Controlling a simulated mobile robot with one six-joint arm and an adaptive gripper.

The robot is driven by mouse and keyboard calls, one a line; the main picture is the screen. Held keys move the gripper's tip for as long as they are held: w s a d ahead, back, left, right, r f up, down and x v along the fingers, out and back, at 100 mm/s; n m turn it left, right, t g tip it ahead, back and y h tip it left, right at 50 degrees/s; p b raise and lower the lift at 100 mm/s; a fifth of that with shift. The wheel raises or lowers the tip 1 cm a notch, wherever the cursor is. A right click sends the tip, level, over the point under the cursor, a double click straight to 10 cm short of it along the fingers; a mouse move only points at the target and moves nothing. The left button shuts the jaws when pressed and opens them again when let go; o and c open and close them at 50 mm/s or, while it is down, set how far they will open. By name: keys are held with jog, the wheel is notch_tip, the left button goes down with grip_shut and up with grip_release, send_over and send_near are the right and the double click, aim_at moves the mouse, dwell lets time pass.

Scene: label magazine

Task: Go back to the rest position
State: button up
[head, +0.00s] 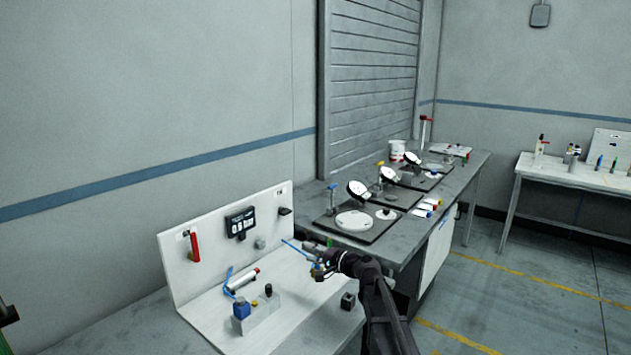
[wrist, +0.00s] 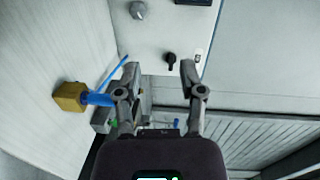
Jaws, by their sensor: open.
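My gripper (head: 308,248) is in the head view, at the end of my dark arm, above the right part of a white L-shaped station (head: 222,214). The wrist view shows its two fingers (wrist: 160,70) spread apart with nothing between them. A brass-coloured block (wrist: 70,97) with a blue piece and a thin blue tube lies to the left of the fingers in the wrist view. Whether it touches the left finger I cannot tell. A black knob (wrist: 170,60) on the white panel shows beyond the gap between the fingers.
The station holds a red handle (head: 194,246), a black display box (head: 240,222), a white cylinder (head: 244,279), a blue-topped fixture (head: 241,309) and a small dark cube (head: 348,300). Behind it, a grey bench (head: 405,235) carries dial gauges. Open floor (head: 540,290) lies to the right.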

jog(key=s+d+f+n+g+h+p, duration=0.1)
jog(key=s+f+g+h, duration=0.1)
jog(key=s, duration=0.3)
jog(key=s+d+f+n+g+h+p, duration=0.1)
jog(key=s+d+f+n+g+h, duration=0.1)
jog(key=s, duration=0.3)
jog(key=s+d+f+n+g+h+p, duration=0.1)
jog(key=s+d+f+n+h+p, duration=0.1)
jog(key=s, duration=0.4)
jog(key=shift+f+g, duration=0.4)
jog(key=shift+f, duration=0.35)
jog(key=s+d+f+n+g+h+p, duration=0.1)
jog(key=s+d+f+g+h+p, duration=0.1)
jog(key=s+d+h, duration=0.6)
jog(key=s+d+g+p, duration=0.1)
jog(key=s+d+g, duration=0.1)
jog(key=s+d, duration=0.3)
jog(key=shift+s, duration=1.2)
